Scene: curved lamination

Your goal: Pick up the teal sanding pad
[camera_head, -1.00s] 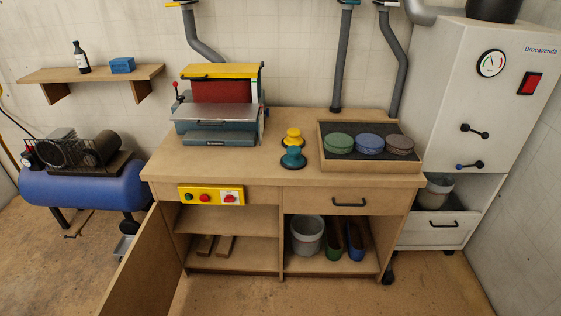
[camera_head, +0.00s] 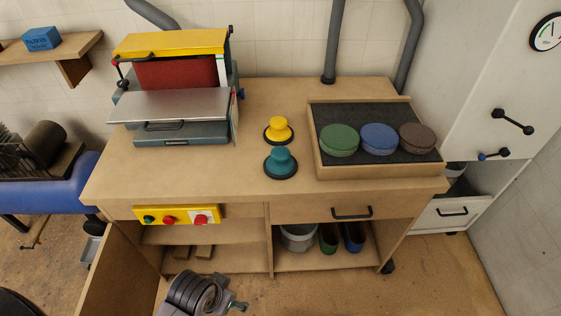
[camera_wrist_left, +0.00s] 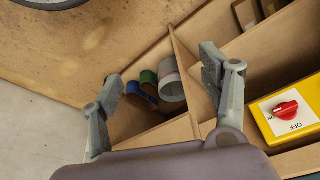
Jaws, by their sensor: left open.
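The teal sanding pad (camera_head: 280,162) stands on the workbench top, just in front of a yellow pad (camera_head: 278,130) of the same knobbed shape. My left gripper (camera_head: 238,306) is low in front of the bench, below the tabletop and well apart from the pad. In the left wrist view my left gripper (camera_wrist_left: 165,88) is open and empty, its two fingers spread in front of the cabinet shelves. The teal pad is not in the left wrist view. My right gripper is not in view.
A tray (camera_head: 380,172) holding green, blue and brown discs stands right of the pads. A sander with a metal table (camera_head: 170,104) stands to the left. The cabinet door (camera_head: 112,270) hangs open. Bare benchtop (camera_head: 215,180) lies left of the teal pad.

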